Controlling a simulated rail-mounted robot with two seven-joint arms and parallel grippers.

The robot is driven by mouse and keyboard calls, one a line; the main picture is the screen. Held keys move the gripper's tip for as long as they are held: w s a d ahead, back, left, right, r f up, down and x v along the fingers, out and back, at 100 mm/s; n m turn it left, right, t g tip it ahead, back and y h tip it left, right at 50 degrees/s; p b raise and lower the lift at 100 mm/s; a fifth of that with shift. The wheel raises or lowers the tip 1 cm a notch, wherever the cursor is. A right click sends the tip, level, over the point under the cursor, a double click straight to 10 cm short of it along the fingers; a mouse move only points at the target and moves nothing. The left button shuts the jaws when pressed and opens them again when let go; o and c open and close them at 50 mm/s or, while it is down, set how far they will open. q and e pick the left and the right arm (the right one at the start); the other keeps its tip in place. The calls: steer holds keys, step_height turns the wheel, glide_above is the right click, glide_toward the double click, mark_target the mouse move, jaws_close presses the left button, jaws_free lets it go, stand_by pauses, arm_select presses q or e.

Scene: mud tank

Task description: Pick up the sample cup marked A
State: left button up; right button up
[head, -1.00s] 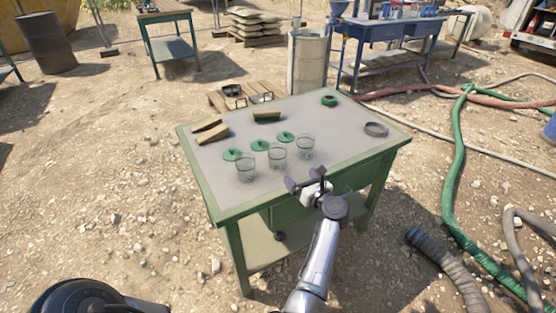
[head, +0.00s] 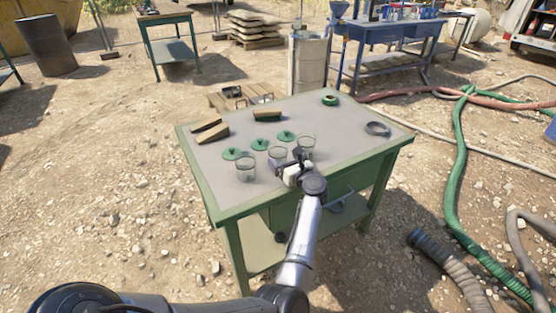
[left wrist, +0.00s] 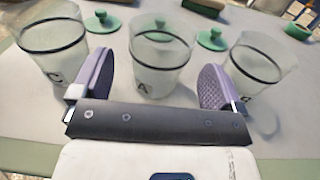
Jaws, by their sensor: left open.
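The sample cup marked A (left wrist: 152,62) is a clear cup with a dark band, standing upright in the middle of three on the table; in the head view it is the middle cup (head: 277,153). A cup marked C (left wrist: 52,48) stands to its left. A third cup (left wrist: 260,60) stands to its right, its mark hard to read. My left gripper (head: 286,162) is open at the table's front edge, low, facing cup A. In the left wrist view its fingers lie on either side of cup A, with no visible contact. My right gripper is out of view.
Green lids (head: 259,144) lie behind the cups on the green-framed table (head: 350,162). Brown blocks (head: 210,133), a green ring (head: 329,99) and a grey ring (head: 377,129) lie farther off. The neighbouring cups stand close to my fingers. The table's right part is mostly clear.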

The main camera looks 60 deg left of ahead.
mark_target(273, 149)
arm_select(q)
steer(key=shift+a+f, duration=0.25)
steer(key=shift+a, duration=0.15)
steer(key=a+b, duration=0.2)
steer(key=a, duration=0.1)
steer(key=shift+a+f, duration=0.1)
steer(key=shift+a, duration=0.5)
steer(key=shift+d, duration=0.1)
steer(key=shift+c, duration=0.2)
steer(key=shift+c, duration=0.8)
steer(key=c, duration=0.8)
steer(key=shift+r, duration=0.2)
